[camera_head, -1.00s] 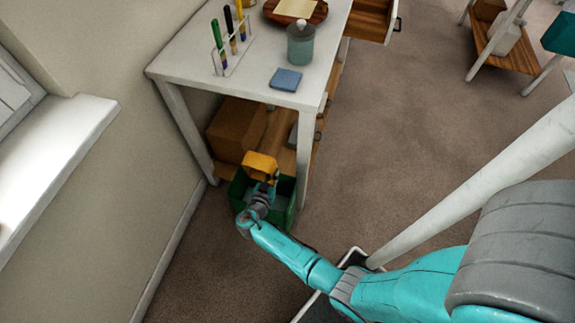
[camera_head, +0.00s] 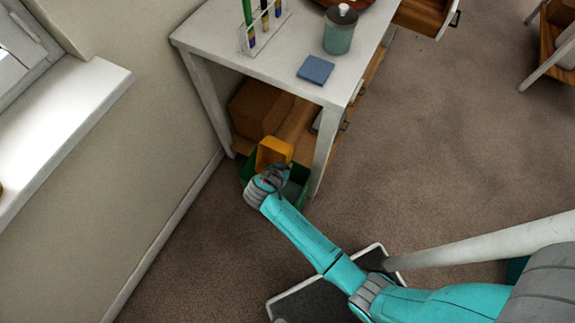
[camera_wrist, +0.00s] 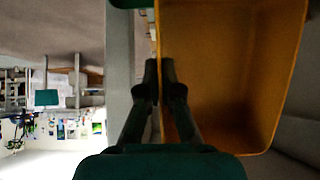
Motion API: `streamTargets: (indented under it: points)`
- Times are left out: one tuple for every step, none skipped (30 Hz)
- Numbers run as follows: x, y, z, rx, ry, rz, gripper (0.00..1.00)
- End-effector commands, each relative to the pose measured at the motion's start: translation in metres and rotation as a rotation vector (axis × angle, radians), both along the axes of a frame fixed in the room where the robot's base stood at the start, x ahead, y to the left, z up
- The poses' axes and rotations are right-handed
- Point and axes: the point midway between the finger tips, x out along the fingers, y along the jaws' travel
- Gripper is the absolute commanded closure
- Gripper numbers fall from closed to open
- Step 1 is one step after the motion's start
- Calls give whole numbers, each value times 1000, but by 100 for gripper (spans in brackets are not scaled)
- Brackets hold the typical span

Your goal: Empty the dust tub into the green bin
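My gripper (camera_head: 271,172) is shut on the rim wall of the yellow-orange dust tub (camera_head: 274,151). The tub is held tilted above the green bin (camera_head: 298,186), which stands on the floor by the table's near leg. My gripper and the tub hide part of the bin. In the wrist view, both fingers (camera_wrist: 165,85) pinch the tub's side wall, and the tub (camera_wrist: 285,70) fills the right half. Its inside looks dark and shaded, with no clear sight of any dust. I cannot tell whether the tub touches the bin.
A white table (camera_head: 285,62) stands over the bin, with a tube rack (camera_head: 262,38), a blue square pad (camera_head: 315,69) and a lidded jar (camera_head: 340,32) on top. A cardboard box (camera_head: 256,108) sits on its wooden lower shelf (camera_head: 298,128).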

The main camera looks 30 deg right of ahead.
Motion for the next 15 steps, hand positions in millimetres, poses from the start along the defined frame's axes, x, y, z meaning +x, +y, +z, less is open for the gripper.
streamTargets:
  points:
    - [1,-1,2,35,18,-2,100]
    - [2,-2,2,56,34,-5,100]
    - [1,-2,2,84,56,-5,100]
    - [2,-2,2,106,71,-4,100]
    - [2,-2,3,127,84,-1,100]
    - [2,-2,2,156,107,-5,100]
    - [2,-3,2,178,123,-6,100]
    - [2,-2,3,200,139,-4,100]
    - [2,-3,3,230,160,-4,100]
    - [3,-3,3,253,176,-5,100]
    - [3,-3,4,275,193,-5,100]
    - [3,-3,4,307,215,-3,100]
    - [3,-3,4,331,233,-4,100]
    - [3,-4,4,355,252,-5,100]
    - [3,-4,4,387,274,-5,100]
